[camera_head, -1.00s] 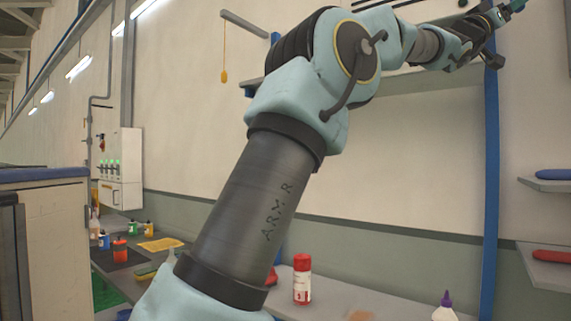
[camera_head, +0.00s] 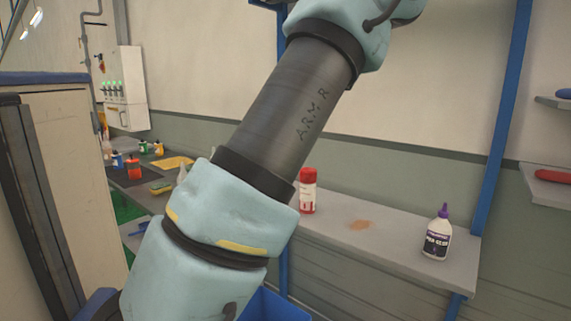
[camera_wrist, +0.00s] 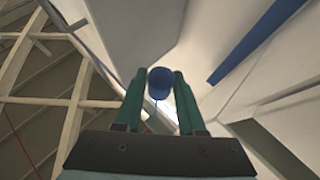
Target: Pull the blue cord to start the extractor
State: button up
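In the wrist view, a round blue knob (camera_wrist: 160,78) shows between the tips of my gripper's two green fingers (camera_wrist: 160,85). A thin blue cord (camera_wrist: 155,108) shows just below the knob in the picture. The wrist view looks up toward the roof. I cannot make out the extractor.
In the head view, a grey bench (camera_head: 390,240) along the wall holds a red-capped container (camera_head: 307,190) and a purple-capped glue bottle (camera_head: 437,235). A blue post (camera_head: 500,130) stands at right, with shelves beyond. A pale cabinet (camera_head: 75,160) stands at left.

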jog(key=c, duration=0.5)
jog(key=shift+c, duration=0.2)
jog(key=shift+f, duration=0.2)
jog(key=shift+f+b, duration=0.4)
jog(key=shift+b, duration=0.05)
jog(key=o, duration=1)
jog(key=shift+r, duration=0.1)
